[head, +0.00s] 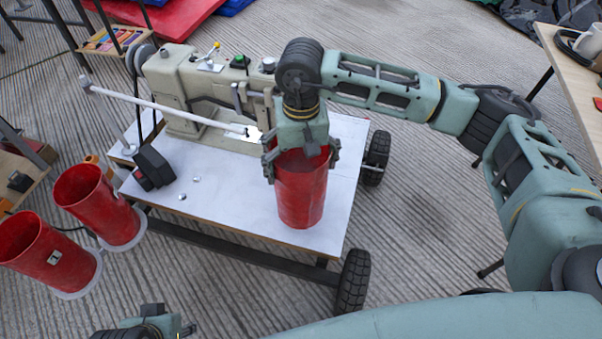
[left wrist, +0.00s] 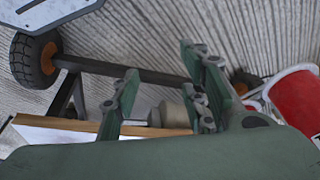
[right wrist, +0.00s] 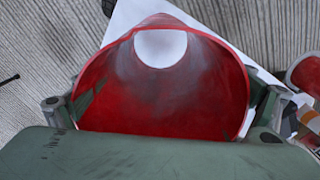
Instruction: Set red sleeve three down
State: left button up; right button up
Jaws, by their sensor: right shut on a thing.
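A red open-ended sleeve (head: 300,197) stands roughly upright over the front right of the white tabletop (head: 230,205). My right gripper (head: 301,160) is shut on its upper part from above, one finger on either side. In the right wrist view I look down through the sleeve (right wrist: 160,95) onto a white surface. I cannot tell whether its bottom edge touches the tabletop. Two more red sleeves (head: 97,205) (head: 45,255) sit tilted in pale rings at the left. My left gripper (head: 157,325) is low at the bottom edge, its fingers (left wrist: 160,100) apart and empty.
A beige sewing machine (head: 190,85) stands at the back of the wheeled table, with a white rod and a black box (head: 153,168) at its left. Small metal bits lie on the tabletop. The front middle is clear. A wooden table (head: 575,75) is at far right.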

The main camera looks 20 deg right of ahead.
pick_arm(q)
jog(key=v, duration=0.3)
jog(key=shift+b, duration=0.3)
pick_arm(e)
jog(key=f, duration=0.1)
jog(key=w+f, duration=0.1)
jog(key=f, duration=0.1)
jog(key=d+f, duration=0.1)
jog(key=f, duration=0.1)
jog(key=shift+w+f, duration=0.1)
jog(key=shift+w, duration=0.2)
pick_arm(q)
jog(key=shift+f, duration=0.15)
pick_arm(e)
jog(key=shift+a+f, duration=0.1)
jog(key=o, duration=1.3)
pick_arm(q)
jog(key=p+x, duration=0.1)
jog(key=x, duration=0.4)
jog(key=shift+d+f, duration=0.1)
jog(key=shift+f, duration=0.15)
pick_arm(e)
notch_tip(320, 180, up, 12)
jog(key=shift+r, duration=0.15)
